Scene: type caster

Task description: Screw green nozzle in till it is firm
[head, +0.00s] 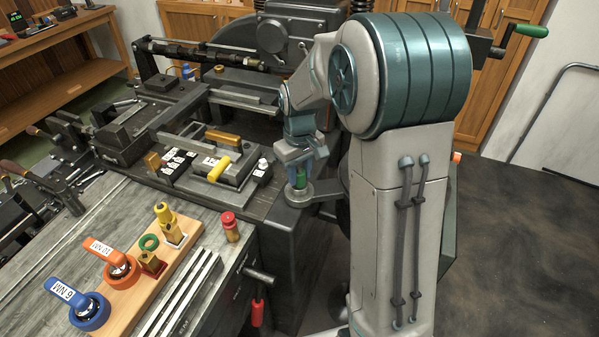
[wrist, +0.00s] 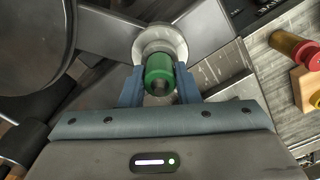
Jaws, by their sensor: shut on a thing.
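The green nozzle (wrist: 158,70) is between the two blue fingers of my gripper (wrist: 160,88) in the wrist view. My gripper is shut on it. The nozzle's far end meets a round grey metal socket (wrist: 160,42); how deep it sits cannot be told. In the head view my gripper (head: 300,168) points down at the machine's right side. A bit of the green nozzle (head: 301,180) shows between the fingers, upright above the round socket (head: 299,194).
A wooden board (head: 127,308) on the bench holds a yellow nozzle (head: 165,213), a green ring (head: 149,242), an orange 10 NM tool (head: 122,268) and a blue 6 NM tool (head: 90,311). A red-topped brass piece (head: 230,227) stands beside it. The dark machine surrounds the socket.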

